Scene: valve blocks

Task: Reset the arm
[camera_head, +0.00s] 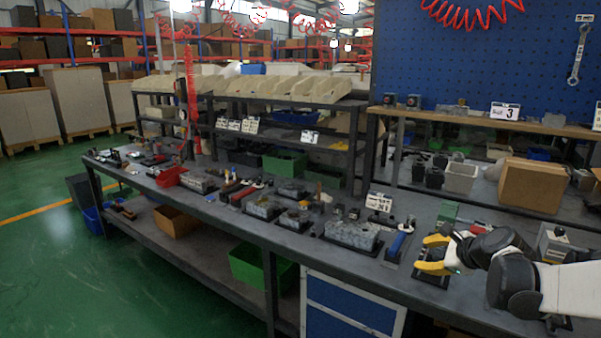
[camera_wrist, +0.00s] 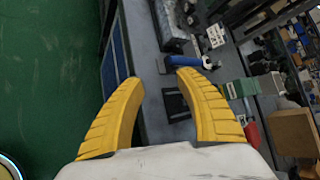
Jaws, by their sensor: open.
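My gripper (camera_head: 432,258) has yellow fingers and hangs over the right part of the long grey workbench (camera_head: 395,290). In the wrist view my gripper (camera_wrist: 157,78) is open, with its fingers curved toward each other and nothing between them. Below the fingers are the bench edge and a small dark plate (camera_wrist: 176,104). My white and black arm reaches in from the right edge of the head view. A blue-handled tool (camera_head: 398,243) stands just left of my gripper; it also shows beyond the fingertips in the wrist view (camera_wrist: 186,61).
A grey valve block (camera_head: 352,234) and several others line the bench to the left. A grey box-like device (camera_head: 556,243) stands by my arm at the right. A cardboard box (camera_head: 533,185) is on the bench behind. Green floor (camera_head: 170,290) is open at the front left.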

